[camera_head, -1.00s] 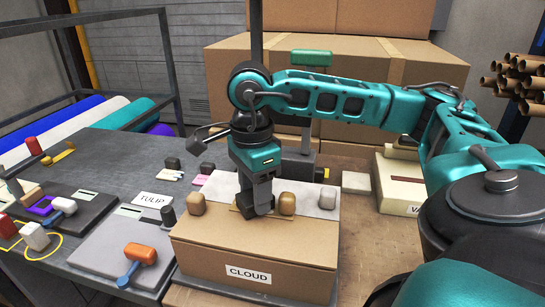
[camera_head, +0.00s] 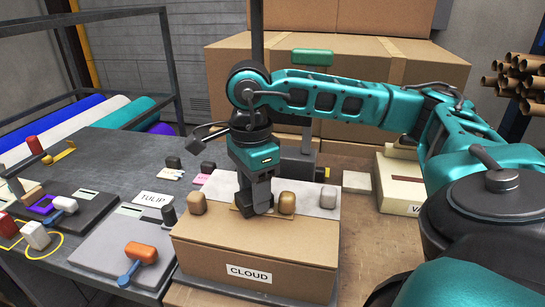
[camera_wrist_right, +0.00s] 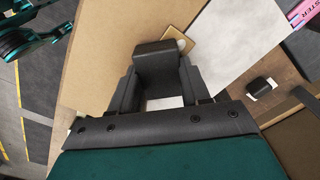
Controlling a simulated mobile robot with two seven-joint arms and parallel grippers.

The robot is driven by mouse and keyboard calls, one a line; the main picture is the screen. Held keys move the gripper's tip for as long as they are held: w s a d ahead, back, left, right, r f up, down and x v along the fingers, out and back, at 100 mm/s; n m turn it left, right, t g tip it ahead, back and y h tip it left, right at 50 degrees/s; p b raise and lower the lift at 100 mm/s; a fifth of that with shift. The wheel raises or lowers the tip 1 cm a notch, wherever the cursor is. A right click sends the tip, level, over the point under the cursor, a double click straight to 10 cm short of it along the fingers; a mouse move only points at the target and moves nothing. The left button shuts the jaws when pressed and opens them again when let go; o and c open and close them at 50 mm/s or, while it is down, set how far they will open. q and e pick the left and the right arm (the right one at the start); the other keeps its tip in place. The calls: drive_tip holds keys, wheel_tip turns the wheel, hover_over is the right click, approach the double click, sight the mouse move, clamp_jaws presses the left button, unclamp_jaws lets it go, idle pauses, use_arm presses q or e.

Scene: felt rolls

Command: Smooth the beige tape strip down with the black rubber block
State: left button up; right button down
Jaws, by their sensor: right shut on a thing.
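The cardboard box labelled CLOUD (camera_head: 215,258) stands on the bench, with a pale grey sheet (camera_head: 317,200) across its top. My right gripper (camera_head: 256,205) points down over the box top, between two tan knobs. In the right wrist view, it (camera_wrist_right: 157,88) is shut on the black rubber block (camera_wrist_right: 155,60). A thin beige strip (camera_head: 236,210) shows beside the gripper on the box top; the gripper hides part of it. In the wrist view a tan piece (camera_wrist_right: 207,22) lies just past the block. I cannot tell whether the block touches the strip. My left gripper is not in view.
Tan knobs (camera_head: 197,203) and (camera_head: 286,203) stand close on either side of the gripper. A grey board with an orange-topped tool (camera_head: 140,252) and a TULIP label (camera_head: 152,199) lies to the left. Large cartons (camera_head: 425,70) stand behind. Bare bench shows right of the box.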

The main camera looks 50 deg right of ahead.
drive_tip(key=shift+w+a, duration=0.1)
drive_tip(key=shift+w, duration=0.1)
idle(0.4)
drive_tip(key=shift+w+a, duration=0.35)
drive_tip(key=shift+w, duration=0.45)
drive_tip(key=shift+s+d+f+b, duration=0.15)
drive_tip(key=shift+s+d+b, duration=0.25)
drive_tip(key=shift+s, duration=0.55)
drive_tip(key=shift+s+d, duration=0.15)
drive_tip(key=shift+s, duration=0.15)
drive_tip(key=shift+s, duration=0.1)
drive_tip(key=shift+w+a, duration=0.2)
drive_tip(key=shift+w, duration=0.25)
idle(0.5)
